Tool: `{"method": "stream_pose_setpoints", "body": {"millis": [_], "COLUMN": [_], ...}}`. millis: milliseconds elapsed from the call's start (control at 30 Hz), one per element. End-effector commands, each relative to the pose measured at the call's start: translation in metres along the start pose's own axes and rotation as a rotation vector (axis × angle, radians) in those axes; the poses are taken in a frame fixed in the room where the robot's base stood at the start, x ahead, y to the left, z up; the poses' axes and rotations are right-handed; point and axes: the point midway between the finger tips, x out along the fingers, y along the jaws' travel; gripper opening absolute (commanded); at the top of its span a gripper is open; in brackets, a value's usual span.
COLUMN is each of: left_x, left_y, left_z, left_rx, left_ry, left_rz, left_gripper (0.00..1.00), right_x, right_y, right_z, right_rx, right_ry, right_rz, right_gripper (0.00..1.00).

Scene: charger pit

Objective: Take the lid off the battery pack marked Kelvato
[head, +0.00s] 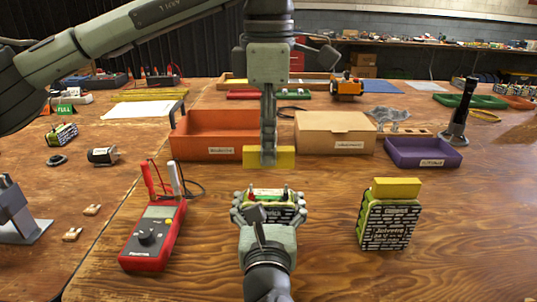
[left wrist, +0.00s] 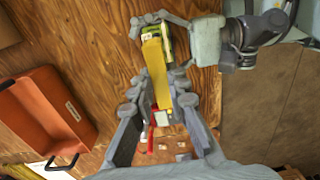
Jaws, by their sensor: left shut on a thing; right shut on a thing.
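My left gripper (head: 268,158) is shut on a yellow lid (head: 284,157) and holds it in the air above an open battery pack (head: 268,214). The lid is apart from the pack, whose top shows red and green parts. My right gripper (head: 270,218) is shut on this pack and hides most of its front, so its mark cannot be read in full. In the left wrist view the lid (left wrist: 155,70) is between the left fingers, with the pack beyond. A second pack (head: 388,224) stands upright at right, its yellow lid (head: 397,188) on; its lettering is unclear.
A red multimeter (head: 153,235) with probes lies at left. Behind are an orange bin (head: 215,148), a cardboard box (head: 334,145) and a purple bin (head: 423,163). Another pack (head: 62,134) is on the left table. Bare wood lies between the held pack and the right one.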

Motion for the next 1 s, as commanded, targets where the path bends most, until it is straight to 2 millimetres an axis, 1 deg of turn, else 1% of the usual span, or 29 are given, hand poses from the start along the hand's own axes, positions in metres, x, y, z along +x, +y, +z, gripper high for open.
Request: {"method": "stream_pose_setpoints", "body": {"millis": [100,133,300,667,767,833,1000], "left_x": [0.001,0.001,0.001,0.001,0.001,0.001,0.001], "left_y": [0.000,0.000,0.000,0.000,0.000,0.000,0.000], "left_z": [0.000,0.000,0.000,0.000,0.000,0.000,0.000], "left_rx": [0.000,0.000,0.000,0.000,0.000,0.000,0.000], "left_ry": [0.000,0.000,0.000,0.000,0.000,0.000,0.000], "left_rz": [-0.001,-0.001,-0.001,-0.001,-0.001,-0.001,-0.001], "left_gripper": [0.00,0.00,0.00,0.00,0.00,0.00,0.00], "right_x": [-0.001,-0.001,0.000,-0.003,-0.012,-0.024,-0.061], "right_y": [0.000,0.000,0.000,0.000,0.000,0.000,0.000], "right_z": [-0.002,-0.002,-0.001,0.000,-0.002,-0.001,-0.002], "right_rx": [-0.001,-0.001,-0.001,0.000,0.000,0.000,0.001], "right_ry": [0.004,0.004,0.003,0.001,0.003,0.003,0.006], "right_rz": [0.000,0.000,0.000,0.001,0.001,0.001,0.002], "right_gripper": [0.23,0.79,1.00,1.00,1.00,1.00,1.00]}}
